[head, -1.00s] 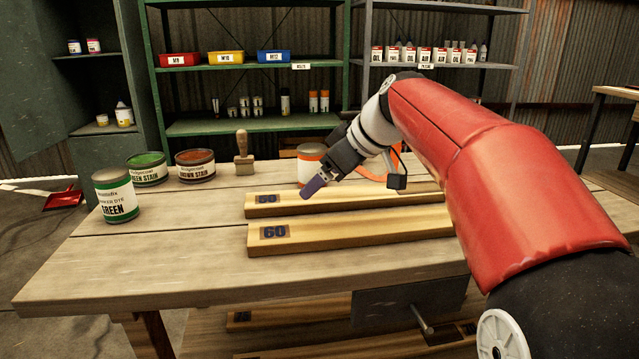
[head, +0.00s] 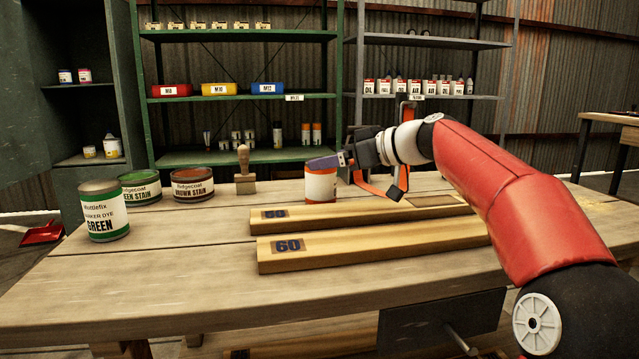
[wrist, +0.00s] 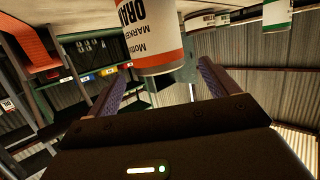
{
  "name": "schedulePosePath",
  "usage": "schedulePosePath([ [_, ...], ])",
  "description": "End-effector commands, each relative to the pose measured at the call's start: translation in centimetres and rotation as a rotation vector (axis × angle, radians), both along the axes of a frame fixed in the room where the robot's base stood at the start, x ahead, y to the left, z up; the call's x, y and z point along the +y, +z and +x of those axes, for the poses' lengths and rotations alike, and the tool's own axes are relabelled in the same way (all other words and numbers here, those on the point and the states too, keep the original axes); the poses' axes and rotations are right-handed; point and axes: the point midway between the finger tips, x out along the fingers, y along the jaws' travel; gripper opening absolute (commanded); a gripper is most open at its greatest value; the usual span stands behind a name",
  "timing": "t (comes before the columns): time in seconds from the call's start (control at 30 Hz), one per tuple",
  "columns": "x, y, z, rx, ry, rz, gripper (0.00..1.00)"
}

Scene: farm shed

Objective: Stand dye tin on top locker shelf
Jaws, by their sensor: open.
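The orange marker dye tin (head: 320,187) stands upright on the workbench, white label, orange bands. In the wrist view the tin (wrist: 153,40) appears inverted, ahead of and between the fingertips. My gripper (head: 328,163) is open and roughly level, at the tin's upper right, one finger overlapping its top; contact cannot be told. A green marker dye tin (head: 104,212) stands at the bench's left end. The dark green locker (head: 92,190) stands open at far left. Its upper visible shelf (head: 75,85) holds a blue-banded tin (head: 65,76) and a red-banded tin (head: 85,76).
Two timbers marked 60 (head: 370,249) lie in front. An orange-and-black tool (head: 372,186) is behind my gripper. The bench's front left is clear.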

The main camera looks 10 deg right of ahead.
Motion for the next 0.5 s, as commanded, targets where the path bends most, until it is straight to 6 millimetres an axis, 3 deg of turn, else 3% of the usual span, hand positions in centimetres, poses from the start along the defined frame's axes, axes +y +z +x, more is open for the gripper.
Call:
schedulePosePath([
  [0.2, 2.3, -1.0, 2.2, 0.002, 0.004, 0.000, 0.86],
  [0.5, 2.6, -1.3, 2.6, 0.001, -0.001, -0.002, 0.86],
])
